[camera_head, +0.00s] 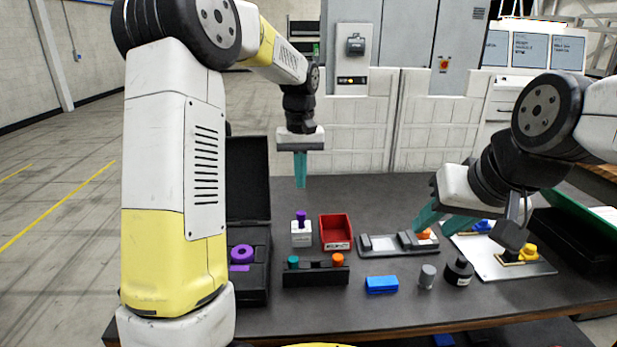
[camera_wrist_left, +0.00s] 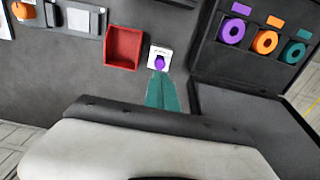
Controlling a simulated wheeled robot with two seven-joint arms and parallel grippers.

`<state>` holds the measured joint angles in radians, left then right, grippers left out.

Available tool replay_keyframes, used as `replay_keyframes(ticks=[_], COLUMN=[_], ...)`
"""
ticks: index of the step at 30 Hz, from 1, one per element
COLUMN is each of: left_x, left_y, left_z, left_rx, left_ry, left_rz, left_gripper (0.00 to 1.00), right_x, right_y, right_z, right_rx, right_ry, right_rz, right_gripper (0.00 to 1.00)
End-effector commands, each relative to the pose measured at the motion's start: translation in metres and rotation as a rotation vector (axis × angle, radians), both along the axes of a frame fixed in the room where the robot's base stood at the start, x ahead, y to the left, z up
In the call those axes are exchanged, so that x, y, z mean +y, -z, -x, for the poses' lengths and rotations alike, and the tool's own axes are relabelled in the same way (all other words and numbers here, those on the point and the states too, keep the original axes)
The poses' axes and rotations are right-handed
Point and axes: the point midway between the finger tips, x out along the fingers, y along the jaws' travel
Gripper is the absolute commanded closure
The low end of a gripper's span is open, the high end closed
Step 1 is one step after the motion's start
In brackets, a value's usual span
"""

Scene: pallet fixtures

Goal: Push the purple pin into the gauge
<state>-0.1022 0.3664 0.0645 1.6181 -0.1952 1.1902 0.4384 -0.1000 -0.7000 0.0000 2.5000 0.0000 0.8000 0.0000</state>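The purple pin (camera_head: 301,217) stands upright in the top of a white block, the gauge (camera_head: 301,239), with its head and some of its stem above the block. The left wrist view also shows the pin (camera_wrist_left: 160,63) on the white gauge (camera_wrist_left: 153,52). My left gripper (camera_head: 300,186) points down above the pin, apart from it in the head view. Its teal fingers look pressed together and empty. My right gripper (camera_head: 432,232) has its two teal fingers apart, close to an orange part (camera_head: 424,235) on a grey fixture.
A red bin (camera_head: 336,218) stands right beside the gauge. A black rack (camera_head: 316,274) with a green and an orange pin is in front. A black case (camera_head: 256,284) is on the left. A blue block (camera_head: 381,285), grey cylinder (camera_head: 427,276) and black weight (camera_head: 459,271) lie at front right.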

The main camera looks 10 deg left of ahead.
Motion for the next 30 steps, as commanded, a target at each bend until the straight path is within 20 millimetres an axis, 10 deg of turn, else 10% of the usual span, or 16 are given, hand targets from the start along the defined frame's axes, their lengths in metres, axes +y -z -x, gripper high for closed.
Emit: replay_keyframes(ticks=[30], left_x=[0.001], left_y=[0.058], left_z=[-0.003], left_rx=[0.002], left_ry=[-0.001], left_rz=[-0.001], left_gripper=[1.0], right_x=[0.0], right_y=[0.0], right_z=[0.0], right_rx=[0.0], right_ry=[0.0], right_rz=[0.0], right_gripper=[0.64])
